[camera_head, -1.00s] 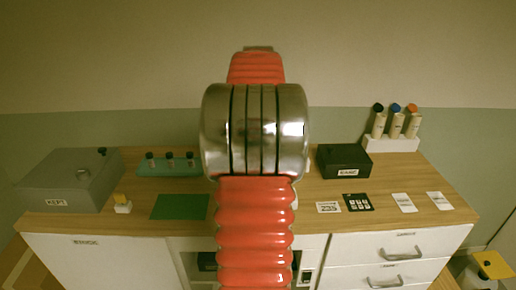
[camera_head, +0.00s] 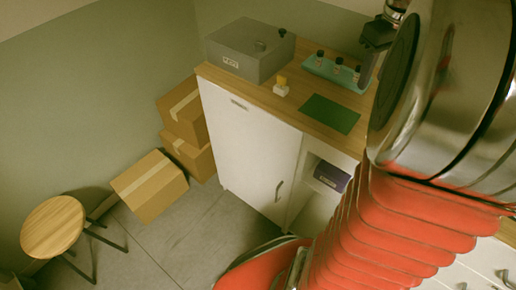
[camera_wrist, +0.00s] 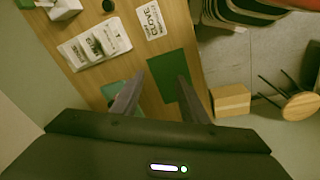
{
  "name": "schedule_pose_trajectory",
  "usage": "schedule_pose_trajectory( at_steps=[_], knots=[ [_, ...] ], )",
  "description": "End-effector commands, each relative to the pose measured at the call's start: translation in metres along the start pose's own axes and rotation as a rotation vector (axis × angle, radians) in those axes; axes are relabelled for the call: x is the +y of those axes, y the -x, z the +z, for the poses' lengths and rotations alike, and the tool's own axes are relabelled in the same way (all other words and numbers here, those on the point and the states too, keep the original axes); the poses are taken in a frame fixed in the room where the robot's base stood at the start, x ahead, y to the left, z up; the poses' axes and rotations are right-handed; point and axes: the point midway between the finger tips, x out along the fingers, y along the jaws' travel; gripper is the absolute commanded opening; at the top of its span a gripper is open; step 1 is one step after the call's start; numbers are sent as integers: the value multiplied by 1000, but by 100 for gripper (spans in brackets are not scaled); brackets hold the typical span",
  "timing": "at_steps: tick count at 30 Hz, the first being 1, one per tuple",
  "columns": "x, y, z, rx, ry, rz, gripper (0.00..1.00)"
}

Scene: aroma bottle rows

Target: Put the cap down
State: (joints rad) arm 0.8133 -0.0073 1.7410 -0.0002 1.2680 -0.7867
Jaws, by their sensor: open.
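My gripper (camera_wrist: 158,92) shows in the wrist view with its two dark fingers spread apart and no cap visible between them. In the head view my gripper (camera_head: 378,38) hangs at the upper right, beside the teal tray (camera_head: 347,83). Several small dark-capped bottles (camera_head: 338,66) stand on that tray. A dark cap-like piece (camera_head: 283,32) shows at the grey box (camera_head: 228,48). Which cap is meant, I cannot tell. The green mat (camera_head: 330,113) is bare; it also shows beyond the fingers in the wrist view (camera_wrist: 170,75).
The wooden counter (camera_head: 292,108) has a white cupboard (camera_head: 247,145) below. A purple box (camera_head: 331,177) sits in the open shelf. Cartons (camera_head: 150,186) and a round stool (camera_head: 53,226) stand on the floor at left. A white card (camera_wrist: 151,20) lies on the counter.

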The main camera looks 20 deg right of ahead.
Motion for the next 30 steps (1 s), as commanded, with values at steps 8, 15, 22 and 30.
schedule_pose_trajectory(
  at_steps=[8, 15, 22, 30],
  knots=[
    [-116, 13, -18, 102, 13, 28, 40],
    [-204, 13, -8, 200, 13, 19, 40],
    [-277, 4, 18, 292, 14, -20, 40],
    [-338, -14, 54, 380, 8, -88, 40]
  ],
)
